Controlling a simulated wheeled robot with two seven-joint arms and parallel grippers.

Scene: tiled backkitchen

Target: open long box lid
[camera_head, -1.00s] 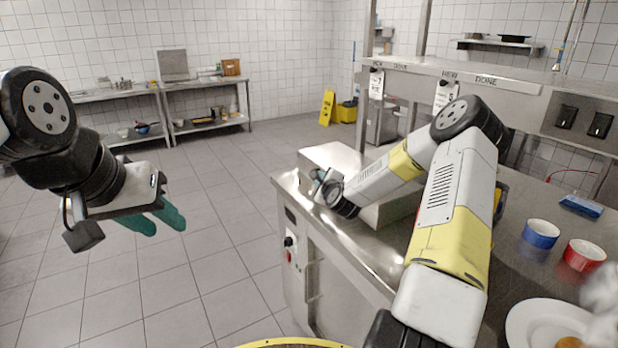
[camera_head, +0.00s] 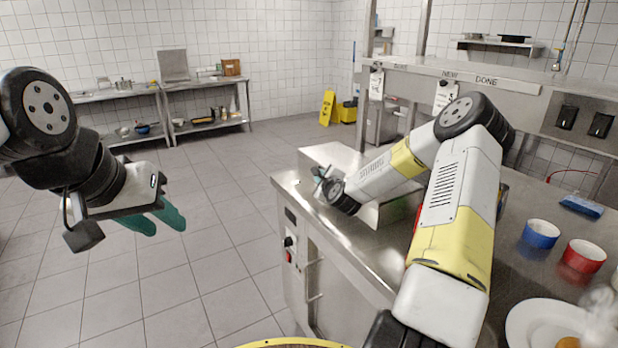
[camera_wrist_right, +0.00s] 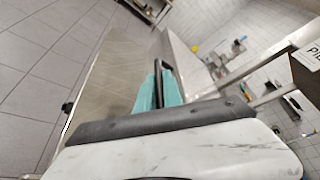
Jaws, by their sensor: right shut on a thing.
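The long box (camera_head: 385,214) is a steel box on the counter near its far left corner, partly hidden behind my right forearm. My right gripper (camera_head: 322,178) is at the box's left side, with its fingers mostly hidden by the wrist in the head view. In the right wrist view its teal fingers (camera_wrist_right: 158,92) are closed around a dark bar, seemingly the lid's handle (camera_wrist_right: 158,70). How far the lid is raised I cannot tell. My left gripper (camera_head: 160,219) is empty over the floor at the left, its teal fingers apart and pointing right.
A blue bowl (camera_head: 541,234), a red bowl (camera_head: 585,256) and a white plate (camera_head: 540,322) stand on the counter at the right. A blue item (camera_head: 581,206) lies behind them. Steel shelves (camera_head: 200,125) line the back wall. The floor at the left is clear.

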